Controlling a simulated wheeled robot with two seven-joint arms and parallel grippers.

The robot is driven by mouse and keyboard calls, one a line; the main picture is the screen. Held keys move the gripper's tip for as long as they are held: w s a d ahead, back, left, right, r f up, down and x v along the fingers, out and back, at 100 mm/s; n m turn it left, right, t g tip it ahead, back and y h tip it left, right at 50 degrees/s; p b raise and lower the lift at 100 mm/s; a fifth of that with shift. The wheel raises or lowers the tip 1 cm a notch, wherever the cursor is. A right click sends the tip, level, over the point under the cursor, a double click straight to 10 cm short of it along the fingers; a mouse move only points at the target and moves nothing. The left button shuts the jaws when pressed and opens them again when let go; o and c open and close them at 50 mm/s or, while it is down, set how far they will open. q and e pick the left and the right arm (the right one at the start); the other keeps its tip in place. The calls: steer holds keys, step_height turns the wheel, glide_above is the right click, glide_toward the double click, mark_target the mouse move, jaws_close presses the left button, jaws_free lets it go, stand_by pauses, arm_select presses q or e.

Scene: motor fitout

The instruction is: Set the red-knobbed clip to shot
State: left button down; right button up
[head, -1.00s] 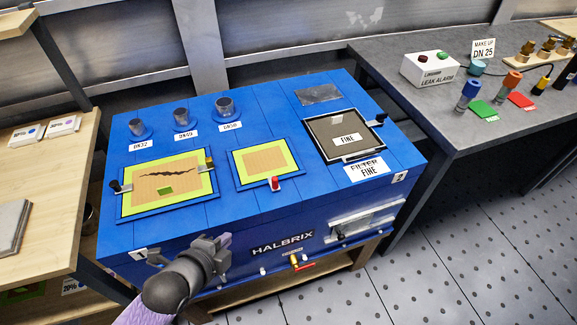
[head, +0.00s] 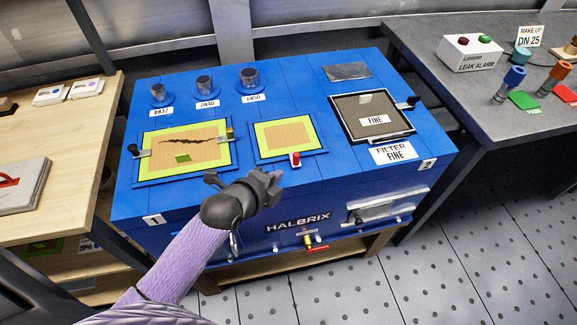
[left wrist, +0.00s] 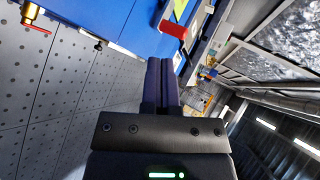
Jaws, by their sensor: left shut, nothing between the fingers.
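The red-knobbed clip (head: 295,159) sits at the front edge of the middle panel (head: 284,135), a yellow-green framed window on the blue HALBRIX unit (head: 340,185). Its red knob also shows in the left wrist view (left wrist: 173,29), just beyond my fingertips. My left gripper (head: 276,180) is shut and empty, in front of and slightly left of the clip, apart from it. The left gripper's closed fingers (left wrist: 160,62) point toward the unit in the left wrist view. My right gripper is not in view.
A cracked panel (head: 184,148) with a black-knobbed clip (head: 133,149) lies left of the middle panel. The FINE filter frame (head: 372,117) is at right. A red-handled valve (head: 310,243) is on the unit's front. Benches stand left (head: 60,130) and right (head: 450,110).

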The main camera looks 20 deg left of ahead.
mark_target(294, 158)
arm_select(q)
steer(key=w, duration=0.3)
steer(key=w+f+b, duration=0.1)
steer(key=shift+w+d, duration=0.15)
steer(key=shift+d, duration=0.25)
steer(key=shift+w+d+r, duration=0.1)
steer(key=shift+w+r, duration=0.05)
steer(key=shift+w, duration=0.3)
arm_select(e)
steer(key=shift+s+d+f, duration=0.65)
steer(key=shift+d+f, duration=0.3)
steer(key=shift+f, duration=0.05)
arm_select(q)
steer(key=shift+w, duration=0.1)
steer(key=shift+w+a+b, duration=0.55)
steer(key=shift+w+a, duration=0.45)
steer(key=shift+w, duration=0.25)
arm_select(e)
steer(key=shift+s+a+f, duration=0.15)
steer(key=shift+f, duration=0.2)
arm_select(q)
steer(key=shift+s, duration=0.1)
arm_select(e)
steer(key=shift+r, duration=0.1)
